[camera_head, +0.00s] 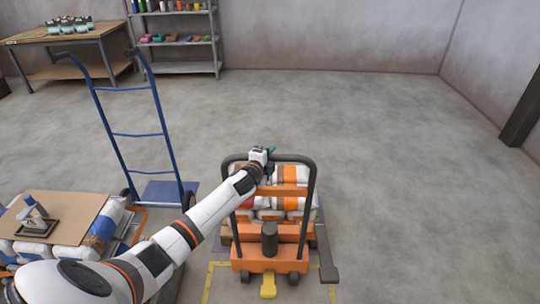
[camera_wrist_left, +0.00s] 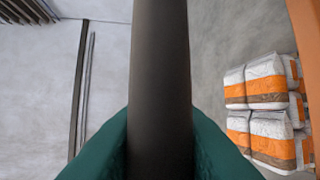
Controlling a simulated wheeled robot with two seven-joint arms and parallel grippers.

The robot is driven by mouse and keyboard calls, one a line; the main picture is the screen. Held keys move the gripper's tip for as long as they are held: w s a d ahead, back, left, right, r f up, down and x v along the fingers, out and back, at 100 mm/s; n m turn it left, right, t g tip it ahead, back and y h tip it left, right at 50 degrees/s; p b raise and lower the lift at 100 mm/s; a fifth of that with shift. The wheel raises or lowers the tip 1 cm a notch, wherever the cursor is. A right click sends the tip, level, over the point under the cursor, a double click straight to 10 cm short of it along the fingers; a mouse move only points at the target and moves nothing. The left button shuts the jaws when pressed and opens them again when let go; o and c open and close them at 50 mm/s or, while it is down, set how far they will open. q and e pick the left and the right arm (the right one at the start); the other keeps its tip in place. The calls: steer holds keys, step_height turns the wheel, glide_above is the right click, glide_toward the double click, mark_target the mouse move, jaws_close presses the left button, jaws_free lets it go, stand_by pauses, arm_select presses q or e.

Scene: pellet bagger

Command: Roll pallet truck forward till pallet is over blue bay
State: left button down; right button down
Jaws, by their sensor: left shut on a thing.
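The orange pallet truck (camera_head: 268,263) stands at the lower middle of the head view. Its dark hoop handle (camera_head: 312,190) rises toward me. White, orange and brown bags (camera_head: 290,203) are stacked beyond its mast, on a pallet mostly hidden by the truck. The bags also show at the right of the left wrist view (camera_wrist_left: 262,80). My left gripper (camera_head: 267,156) is shut on the top bar of the handle. In the left wrist view the dark bar (camera_wrist_left: 160,80) runs between its green finger pads. I cannot make out a blue bay. My right gripper is not in view.
Yellow floor lines (camera_head: 208,283) run around the truck's near end. A blue hand truck (camera_head: 165,125) stands to the left, near a board-topped stack of bags (camera_head: 75,212). A workbench (camera_head: 62,38) and shelf (camera_head: 178,42) stand at the back left. The floor ahead and right is clear.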

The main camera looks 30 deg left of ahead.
arm_select(q)
steer(key=shift+w+a, duration=0.2)
steer(key=shift+w, duration=0.1)
steer(key=c, duration=1.2)
jaws_free()
steer(key=v, duration=1.2)
